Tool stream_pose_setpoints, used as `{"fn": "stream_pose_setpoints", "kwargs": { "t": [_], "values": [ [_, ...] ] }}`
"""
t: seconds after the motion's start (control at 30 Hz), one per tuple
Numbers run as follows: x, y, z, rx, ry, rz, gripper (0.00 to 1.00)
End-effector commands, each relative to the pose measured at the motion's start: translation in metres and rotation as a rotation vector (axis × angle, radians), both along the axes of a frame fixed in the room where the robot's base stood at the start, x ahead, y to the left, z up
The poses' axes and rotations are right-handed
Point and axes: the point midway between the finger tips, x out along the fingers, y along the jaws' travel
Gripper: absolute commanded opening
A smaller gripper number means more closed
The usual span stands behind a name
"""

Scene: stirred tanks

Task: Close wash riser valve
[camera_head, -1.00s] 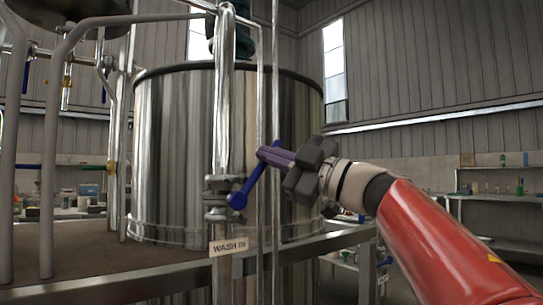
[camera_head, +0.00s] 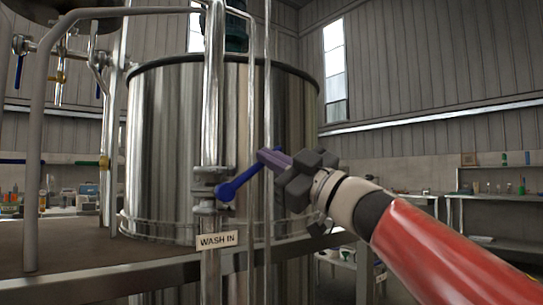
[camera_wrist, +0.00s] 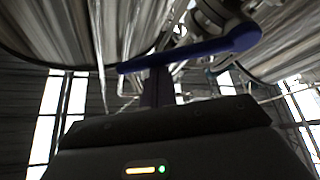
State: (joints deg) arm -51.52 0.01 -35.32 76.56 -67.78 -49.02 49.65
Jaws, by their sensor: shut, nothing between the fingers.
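The wash riser valve sits on the vertical steel wash riser (camera_head: 212,120), just above a "WASH IN" label (camera_head: 217,240). Its blue lever (camera_head: 238,184) slants up and to the right from the valve body (camera_head: 208,190). My gripper (camera_head: 265,156) is shut and empty, with its fingertips at the upper end of the lever. In the wrist view the blue lever (camera_wrist: 190,50) crosses in front of the fingers (camera_wrist: 156,85). The fingers look close against the lever or touching it; exact contact is hidden.
A large steel tank (camera_head: 165,150) stands behind the riser. Thin vertical pipes (camera_head: 267,90) run close to my fingertips. A metal platform rail (camera_head: 150,275) passes below. Other piping with a second blue handle (camera_head: 20,161) is at the left. Shelves (camera_head: 490,197) stand at the right.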

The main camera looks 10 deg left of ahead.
Motion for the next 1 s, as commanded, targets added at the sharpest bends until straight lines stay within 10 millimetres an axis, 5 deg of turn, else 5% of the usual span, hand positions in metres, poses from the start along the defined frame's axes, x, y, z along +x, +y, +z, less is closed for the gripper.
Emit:
{"fn": "stream_pose_setpoints", "kwargs": {
  "t": [0.5,1.0],
  "values": [
    [0.012,-0.01,-0.039,0.279,0.331,-0.002,0.0],
    [0.014,-0.01,-0.052,0.381,0.45,-0.001,0.0]
  ]
}}
